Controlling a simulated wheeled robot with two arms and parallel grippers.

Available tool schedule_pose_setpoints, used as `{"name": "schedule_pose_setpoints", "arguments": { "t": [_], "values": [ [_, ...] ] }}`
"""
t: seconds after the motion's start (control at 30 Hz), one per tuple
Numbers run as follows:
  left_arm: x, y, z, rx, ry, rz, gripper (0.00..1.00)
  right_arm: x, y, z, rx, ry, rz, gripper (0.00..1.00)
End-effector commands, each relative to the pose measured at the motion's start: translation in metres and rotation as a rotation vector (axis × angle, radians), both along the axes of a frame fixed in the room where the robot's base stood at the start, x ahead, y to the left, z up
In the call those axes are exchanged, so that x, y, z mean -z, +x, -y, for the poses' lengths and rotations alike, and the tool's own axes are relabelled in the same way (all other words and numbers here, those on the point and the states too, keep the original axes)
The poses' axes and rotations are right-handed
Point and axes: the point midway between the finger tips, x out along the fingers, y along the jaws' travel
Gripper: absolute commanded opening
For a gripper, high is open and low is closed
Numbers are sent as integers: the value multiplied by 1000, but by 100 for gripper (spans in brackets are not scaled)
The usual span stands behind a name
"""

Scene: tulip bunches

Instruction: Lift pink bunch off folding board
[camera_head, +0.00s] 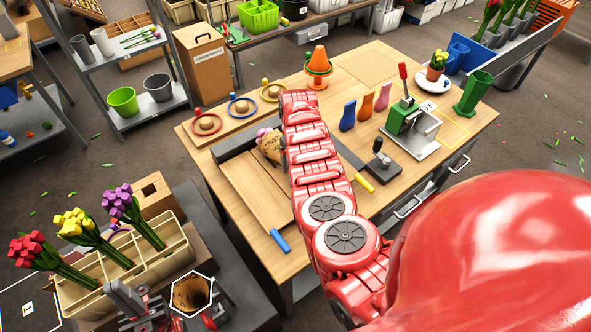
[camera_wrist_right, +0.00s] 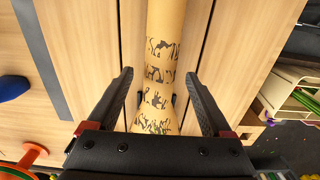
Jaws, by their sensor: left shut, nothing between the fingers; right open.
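The pink bunch (camera_head: 269,146), wrapped in brown paper, lies on the folding board (camera_head: 252,190), partly hidden by my right arm. In the right wrist view its patterned paper wrap (camera_wrist_right: 165,20) runs up the picture as a narrow tube and flares near the palm. My right gripper (camera_wrist_right: 159,75) is open, with one finger on each side of the wrap and gaps visible. In the head view my right arm hides that gripper. My left gripper (camera_head: 150,312) is shut and empty at the bottom left, beside the flower crate.
The board has a blue handle (camera_head: 280,241) and a yellow handle (camera_head: 364,183). A crate (camera_head: 160,262) with red, yellow and purple bunches stands at lower left. Colored rings, small vases (camera_head: 366,106) and a green press (camera_head: 405,117) stand on the table (camera_head: 478,122).

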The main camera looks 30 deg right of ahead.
Motion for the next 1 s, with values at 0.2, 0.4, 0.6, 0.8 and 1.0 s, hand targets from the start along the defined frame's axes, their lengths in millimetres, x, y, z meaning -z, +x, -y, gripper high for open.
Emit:
{"name": "schedule_pose_setpoints", "arguments": {
  "t": [0.2, 0.4, 0.6, 0.8, 1.0],
  "values": [
    [-5, 0, 0, 0, 0, 0, 0, 24, -4, 0, 1, 2, -3, 84],
    [9, 0, 0, 0, 0, 0, 0, 47, -4, 0, 0, 0, -2, 84],
    [8, 0, 0, 0, 0, 0, 0, 47, -3, -1, -2, -1, -1, 84],
    [8, 0, 0, 0, 0, 0, 0, 47, -3, -1, -2, -1, 0, 63],
    [8, 0, 0, 0, 0, 0, 0, 47, -3, -1, -1, -1, 0, 27]
  ]
}}
